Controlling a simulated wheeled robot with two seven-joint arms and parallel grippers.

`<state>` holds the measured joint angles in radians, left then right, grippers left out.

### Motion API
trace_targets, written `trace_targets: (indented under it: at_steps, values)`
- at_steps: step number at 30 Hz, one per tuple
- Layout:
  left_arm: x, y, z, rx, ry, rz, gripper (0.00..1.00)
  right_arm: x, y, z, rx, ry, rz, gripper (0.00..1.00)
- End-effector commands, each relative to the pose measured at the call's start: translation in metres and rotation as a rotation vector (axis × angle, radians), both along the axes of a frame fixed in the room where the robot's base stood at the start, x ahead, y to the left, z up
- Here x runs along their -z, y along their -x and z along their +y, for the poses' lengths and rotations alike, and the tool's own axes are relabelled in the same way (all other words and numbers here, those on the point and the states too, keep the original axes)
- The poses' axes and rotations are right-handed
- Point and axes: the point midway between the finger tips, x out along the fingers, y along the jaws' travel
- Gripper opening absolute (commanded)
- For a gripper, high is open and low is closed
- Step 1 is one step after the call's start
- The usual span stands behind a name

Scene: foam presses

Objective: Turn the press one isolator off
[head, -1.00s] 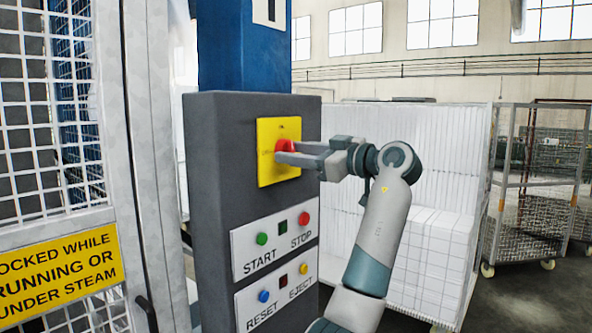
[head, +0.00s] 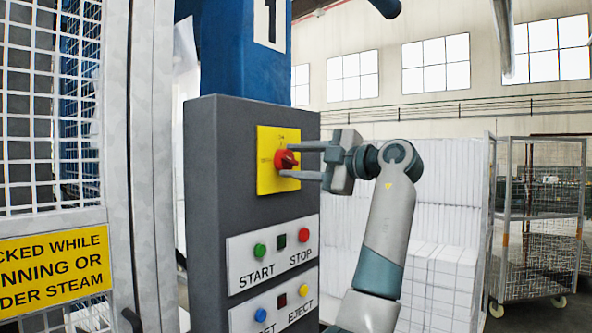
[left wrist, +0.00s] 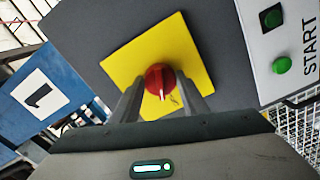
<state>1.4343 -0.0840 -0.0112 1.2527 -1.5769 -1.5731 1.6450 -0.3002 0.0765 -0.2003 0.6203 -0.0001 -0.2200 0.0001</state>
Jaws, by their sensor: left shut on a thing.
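The press one isolator is a red rotary knob (head: 284,159) on a yellow plate (head: 267,184), high on the grey control pillar (head: 215,200). My left gripper (head: 288,161) is shut on the knob, one finger above it and one below in the head view. In the left wrist view the red knob (left wrist: 160,78) sits between the two fingertips, its white mark pointing towards the gripper's palm. The yellow plate (left wrist: 195,50) looks tilted there. Small lettering shows at the top and left of the plate, too blurred to read surely. My right gripper is not in view.
START and STOP buttons (head: 303,256) and RESET and EJECT buttons (head: 303,290) sit below the isolator. A mesh guard with a yellow sign (head: 52,268) stands at left. White stacked blocks (head: 440,190) and a wire trolley (head: 535,240) stand behind my arm.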

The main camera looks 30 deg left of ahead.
Motion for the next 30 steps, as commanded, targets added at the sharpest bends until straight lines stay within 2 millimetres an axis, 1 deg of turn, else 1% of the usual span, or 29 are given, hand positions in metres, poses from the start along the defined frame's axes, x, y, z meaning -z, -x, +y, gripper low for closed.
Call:
trace_targets:
  at_steps: [3, 5, 10, 15, 20, 30]
  values:
    - [0.001, 0.0, 0.0, 0.0, 0.008, -0.107, 0.18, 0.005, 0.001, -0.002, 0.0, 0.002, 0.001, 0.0]
    - [0.0, 0.0, 0.0, 0.0, 0.012, -0.156, 0.18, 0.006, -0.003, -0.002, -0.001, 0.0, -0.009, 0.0]
    - [0.0, 0.0, 0.0, 0.0, 0.021, -0.273, 0.18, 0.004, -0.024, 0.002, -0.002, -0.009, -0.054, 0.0]
    - [-0.001, 0.0, 0.0, 0.0, 0.027, -0.351, 0.18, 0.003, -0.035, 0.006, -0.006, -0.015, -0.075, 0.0]
    - [-0.001, 0.0, 0.0, 0.0, 0.03, -0.386, 0.18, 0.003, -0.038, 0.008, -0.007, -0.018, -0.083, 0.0]
    - [0.0, 0.0, 0.0, 0.0, 0.032, -0.395, 0.18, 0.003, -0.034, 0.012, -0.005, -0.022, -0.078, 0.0]
